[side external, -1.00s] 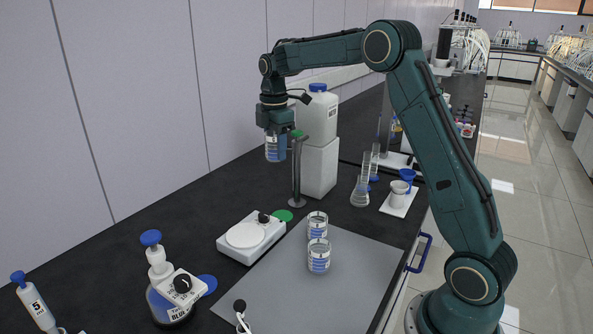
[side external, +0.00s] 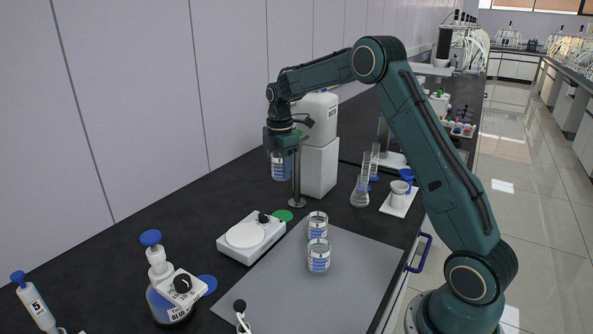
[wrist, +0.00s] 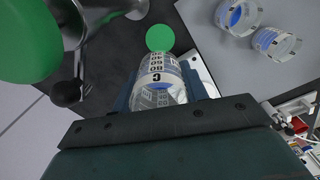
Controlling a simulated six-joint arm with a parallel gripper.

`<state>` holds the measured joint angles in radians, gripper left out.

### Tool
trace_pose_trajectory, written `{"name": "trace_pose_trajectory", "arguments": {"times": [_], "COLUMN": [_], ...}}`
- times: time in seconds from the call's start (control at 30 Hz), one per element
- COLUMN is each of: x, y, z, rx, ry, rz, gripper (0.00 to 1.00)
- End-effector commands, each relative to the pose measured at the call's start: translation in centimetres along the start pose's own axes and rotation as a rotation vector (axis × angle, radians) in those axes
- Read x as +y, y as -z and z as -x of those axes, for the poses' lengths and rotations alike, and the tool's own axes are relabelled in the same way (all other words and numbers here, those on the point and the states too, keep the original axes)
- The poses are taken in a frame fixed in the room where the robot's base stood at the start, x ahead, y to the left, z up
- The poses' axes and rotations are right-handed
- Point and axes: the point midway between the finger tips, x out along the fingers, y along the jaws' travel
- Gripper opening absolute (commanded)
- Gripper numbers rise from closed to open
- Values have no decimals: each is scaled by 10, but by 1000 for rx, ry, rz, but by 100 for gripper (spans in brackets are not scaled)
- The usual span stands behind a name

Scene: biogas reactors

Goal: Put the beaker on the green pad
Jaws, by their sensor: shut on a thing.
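A clear beaker with blue and white markings (side external: 281,168) is held upright in my gripper (side external: 280,152), above the bench. In the wrist view the beaker (wrist: 158,80) sits between the two fingers of my gripper (wrist: 160,92). The green pad (side external: 283,216) is a flat round disc on the black bench, below the beaker and behind the white stirrer plate. In the wrist view the pad (wrist: 160,37) shows just beyond the beaker, which is apart from it.
A metal post stand (side external: 297,175) with a green top (wrist: 25,40) is close beside the beaker. A white canister on a block (side external: 320,165) stands behind it. The white stirrer plate (side external: 268,242) is in front. Two similar beakers (side external: 317,222) (side external: 319,262) stand on the grey mat (side external: 350,300).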

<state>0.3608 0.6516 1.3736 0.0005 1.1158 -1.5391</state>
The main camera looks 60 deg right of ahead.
Motion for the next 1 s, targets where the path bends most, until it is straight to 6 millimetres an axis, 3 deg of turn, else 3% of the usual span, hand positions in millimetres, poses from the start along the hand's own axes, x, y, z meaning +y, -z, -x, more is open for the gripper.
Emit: {"name": "trace_pose_trajectory", "arguments": {"times": [0.4,0.83,1.0], "x": [-1,0,-1], "y": [0,0,0], "z": [-75,-91,-108], "rx": [0,0,0], "ry": [3,1,3], "rz": [0,0,0], "gripper": [20,20,20]}}
